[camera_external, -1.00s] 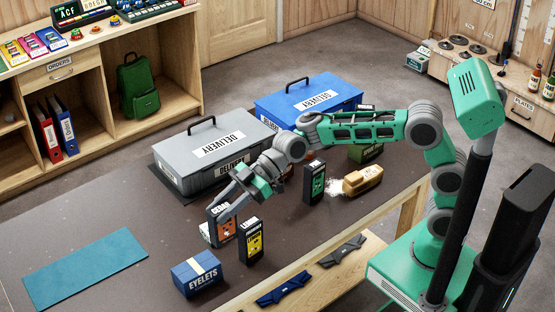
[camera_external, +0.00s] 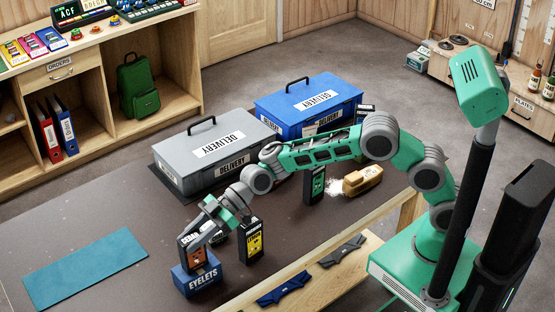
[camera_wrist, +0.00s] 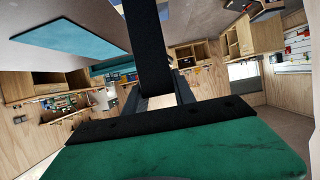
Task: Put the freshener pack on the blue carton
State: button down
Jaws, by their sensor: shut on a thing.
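The freshener pack (camera_external: 192,252), black with an orange front and a "CEDAR" label, is upright in my gripper (camera_external: 203,236). My gripper is shut on its upper part. The blue carton (camera_external: 197,279), marked "EYELETS" with a pale band, sits near the table's front edge. The pack is right over the carton, its lower edge at the carton's top; I cannot tell whether they touch. In the wrist view a dark upright shape (camera_wrist: 147,45) fills the middle; the pack's label and the carton cannot be made out there.
A yellow "LEMON" pack (camera_external: 251,240) stands close to the right of the carton. A green-fronted pack (camera_external: 314,184) and a wooden brush (camera_external: 362,180) are farther right. Grey (camera_external: 214,158) and blue (camera_external: 308,103) delivery boxes stand behind. A teal mat (camera_external: 85,264) lies left, with bare table around it.

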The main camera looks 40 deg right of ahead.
jog(key=c, duration=1)
grip_release()
jog(key=shift+f, duration=0.1)
jog(key=shift+c, duration=0.2)
jog(key=shift+d+r+p, duration=0.1)
jog(key=shift+r+p, duration=0.2)
jog(key=b+v, duration=0.2)
jog(key=v, duration=0.9)
jog(key=shift+d, duration=0.45)
